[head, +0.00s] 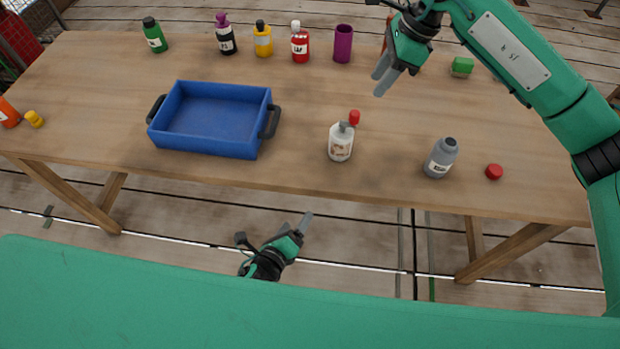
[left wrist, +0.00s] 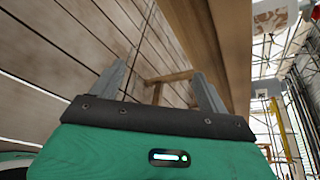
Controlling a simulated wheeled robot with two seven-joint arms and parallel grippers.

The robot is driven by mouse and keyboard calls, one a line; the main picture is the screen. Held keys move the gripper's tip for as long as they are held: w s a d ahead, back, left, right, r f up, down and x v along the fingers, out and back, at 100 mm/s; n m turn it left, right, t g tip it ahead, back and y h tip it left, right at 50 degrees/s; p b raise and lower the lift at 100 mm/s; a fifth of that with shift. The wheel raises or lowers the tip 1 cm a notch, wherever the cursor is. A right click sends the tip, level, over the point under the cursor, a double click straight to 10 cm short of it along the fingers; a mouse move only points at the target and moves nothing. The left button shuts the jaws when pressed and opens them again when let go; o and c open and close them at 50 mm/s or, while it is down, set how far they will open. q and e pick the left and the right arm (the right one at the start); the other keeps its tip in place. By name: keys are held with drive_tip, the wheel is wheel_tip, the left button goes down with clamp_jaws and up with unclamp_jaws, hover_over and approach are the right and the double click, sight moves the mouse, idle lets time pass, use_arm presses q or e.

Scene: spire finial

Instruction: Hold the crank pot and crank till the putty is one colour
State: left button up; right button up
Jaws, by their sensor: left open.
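A small white pot (head: 340,146) with a picture label and a grey piece on top stands near the table's front edge. A red knob-like piece (head: 354,117) shows just behind its top; I take this to be the crank pot, but cannot tell whether the red piece is joined to it. No putty is visible. My left gripper (head: 305,223) is open and empty, in front of the table and below its top; its fingers also show apart in the left wrist view (left wrist: 160,85). My right gripper (head: 382,80) is above the table, behind and right of the pot, its fingers apart and empty.
A blue tray (head: 263,98) with dark handles stands left of the pot. A grey bottle (head: 441,158) and a red cap (head: 494,171) are to its right. Several bottles and a purple cup (head: 343,43) line the back. A green block (head: 462,66) sits back right.

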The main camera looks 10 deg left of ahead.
sight(341, 141)
use_arm(q)
drive_tip(key=w+d+r+m+t+h, duration=0.1)
drive_tip(key=r+m, duration=0.2)
drive_tip(key=r, duration=0.1)
drive_tip(key=w+d+r+m+h, duration=0.1)
drive_tip(key=w+r+m, duration=0.1)
drive_tip(key=r+m, duration=0.2)
drive_tip(key=w+d+r+m+t+h, duration=0.1)
drive_tip(key=r+m, duration=0.3)
drive_tip(key=r, duration=0.2)
drive_tip(key=shift+w+d+r+t, duration=0.2)
drive_tip(key=shift+r+t, duration=0.05)
drive_tip(key=shift+t, duration=0.05)
drive_tip(key=shift+w+d+m+h, duration=0.15)
drive_tip(key=shift+w+m+h, duration=0.15)
drive_tip(key=shift+w+m, duration=0.45)
drive_tip(key=x, duration=1.3)
drive_tip(key=shift+w+d+f, duration=0.1)
drive_tip(key=c, duration=1.1)
drive_tip(key=shift+c, duration=0.2)
